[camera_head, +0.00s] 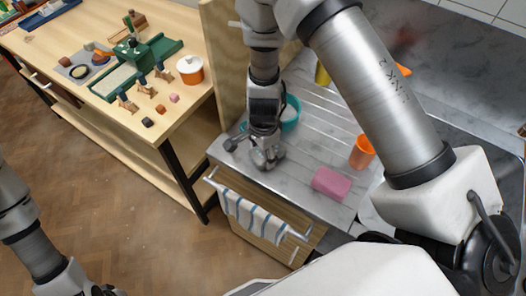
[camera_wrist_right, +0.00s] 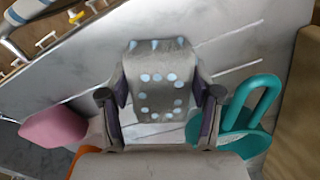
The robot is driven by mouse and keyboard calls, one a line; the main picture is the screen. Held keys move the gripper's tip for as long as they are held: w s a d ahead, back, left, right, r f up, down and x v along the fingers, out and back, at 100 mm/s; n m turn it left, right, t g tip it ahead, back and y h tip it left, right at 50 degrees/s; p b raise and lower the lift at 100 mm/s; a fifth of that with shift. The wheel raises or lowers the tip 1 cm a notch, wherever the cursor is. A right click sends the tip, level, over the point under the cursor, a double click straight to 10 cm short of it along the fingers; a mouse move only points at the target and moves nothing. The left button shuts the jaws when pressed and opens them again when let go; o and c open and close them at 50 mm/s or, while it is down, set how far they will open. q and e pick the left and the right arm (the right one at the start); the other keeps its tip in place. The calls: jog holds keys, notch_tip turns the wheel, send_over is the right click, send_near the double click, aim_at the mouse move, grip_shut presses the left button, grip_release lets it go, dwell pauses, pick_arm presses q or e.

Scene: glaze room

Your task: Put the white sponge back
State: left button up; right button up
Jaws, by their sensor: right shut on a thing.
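My right gripper (camera_head: 266,152) is low over the grey ribbed drainboard (camera_head: 308,158). It is shut on a grey thing with pale blue dots (camera_wrist_right: 157,85), which sits between the two fingers in the right wrist view. I cannot tell if it touches the board. No plainly white sponge shows; a pink sponge-like block (camera_head: 331,183) lies on the counter right of the gripper and also shows in the right wrist view (camera_wrist_right: 52,126). My left gripper (camera_head: 106,290) shows only in part at the bottom left edge, its fingers out of view.
A teal vessel (camera_head: 291,114) stands close behind the right gripper. An orange cup (camera_head: 362,152) stands near the pink block, and a yellow item (camera_head: 322,74) is farther back. A striped towel (camera_head: 252,217) hangs at the front. A wooden table (camera_head: 190,104) with tools stands left.

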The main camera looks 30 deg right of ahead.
jog(key=o, duration=1.2)
jog(key=shift+w+f, duration=0.1)
jog(key=shift+w+d, duration=0.1)
jog(key=shift+w, duration=0.05)
notch_tip(320, 180, up, 12)
jog(key=shift+r, duration=0.25)
jog(key=shift+s, duration=0.2)
